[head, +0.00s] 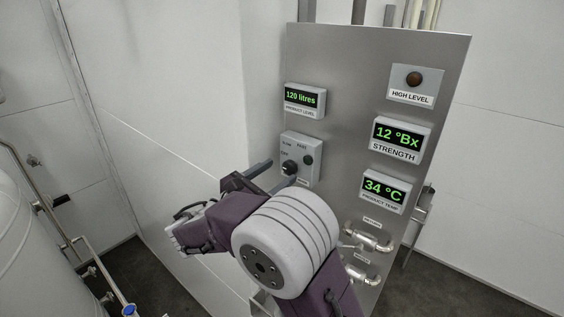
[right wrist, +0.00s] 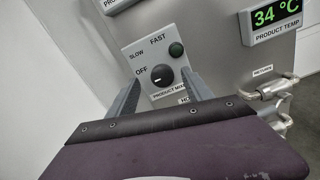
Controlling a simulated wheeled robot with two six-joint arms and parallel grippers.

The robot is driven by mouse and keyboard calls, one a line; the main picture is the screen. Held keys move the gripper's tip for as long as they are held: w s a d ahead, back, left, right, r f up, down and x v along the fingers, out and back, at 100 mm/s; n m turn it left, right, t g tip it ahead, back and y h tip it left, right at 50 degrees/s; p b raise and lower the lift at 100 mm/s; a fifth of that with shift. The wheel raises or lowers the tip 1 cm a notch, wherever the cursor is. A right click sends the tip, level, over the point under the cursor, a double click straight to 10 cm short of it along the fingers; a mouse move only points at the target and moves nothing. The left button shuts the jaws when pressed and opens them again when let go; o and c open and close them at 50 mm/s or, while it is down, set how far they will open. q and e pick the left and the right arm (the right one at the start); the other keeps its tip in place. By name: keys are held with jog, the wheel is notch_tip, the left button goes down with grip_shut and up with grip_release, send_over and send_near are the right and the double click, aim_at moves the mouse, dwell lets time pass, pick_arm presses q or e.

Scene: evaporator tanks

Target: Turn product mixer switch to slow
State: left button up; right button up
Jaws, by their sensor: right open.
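The product mixer switch is a black round knob (head: 289,168) on a small grey box (head: 301,145) low on the left of the steel panel. In the right wrist view the knob (right wrist: 162,75) has OFF to its left, SLOW to its upper left and FAST above. A short pale mark shows on the knob's left part, seemingly toward OFF. My right gripper (head: 272,177) is open, its fingers pointing at the box. In the right wrist view the gripper's fingers (right wrist: 161,97) lie left and right of the knob; contact cannot be told. My left gripper is not in view.
A dark green button or lamp (right wrist: 175,49) sits right of the knob on the box. The steel panel (head: 345,105) also carries a product level display (head: 305,98), strength display (head: 401,138) and temperature display (head: 386,191). Metal pipe fittings (head: 368,238) stick out below right.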

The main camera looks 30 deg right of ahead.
aim_at(289, 170)
jog(key=shift+g, duration=0.3)
jog(key=x, duration=0.5)
jog(key=shift+s+d+f+p, duration=0.1)
jog(key=shift+d+f+p, duration=0.1)
jog(key=shift+f+p, duration=0.15)
jog(key=shift+s+a+r, duration=0.1)
jog(key=shift+s+a, duration=0.05)
jog(key=shift+a, duration=0.35)
jog(key=shift+s+a+r, duration=0.1)
jog(key=shift+a+r, duration=0.05)
jog(key=shift+a, duration=0.5)
jog(key=c, duration=0.4)
jog(key=shift+w+d, duration=0.15)
jog(key=shift+d, duration=0.05)
jog(key=c, duration=0.5)
jog(key=shift+d, duration=0.2)
grip_shut()
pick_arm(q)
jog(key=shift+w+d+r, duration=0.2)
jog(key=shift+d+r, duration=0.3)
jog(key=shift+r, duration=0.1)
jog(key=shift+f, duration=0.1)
pick_arm(e)
jog(key=shift+a, duration=0.1)
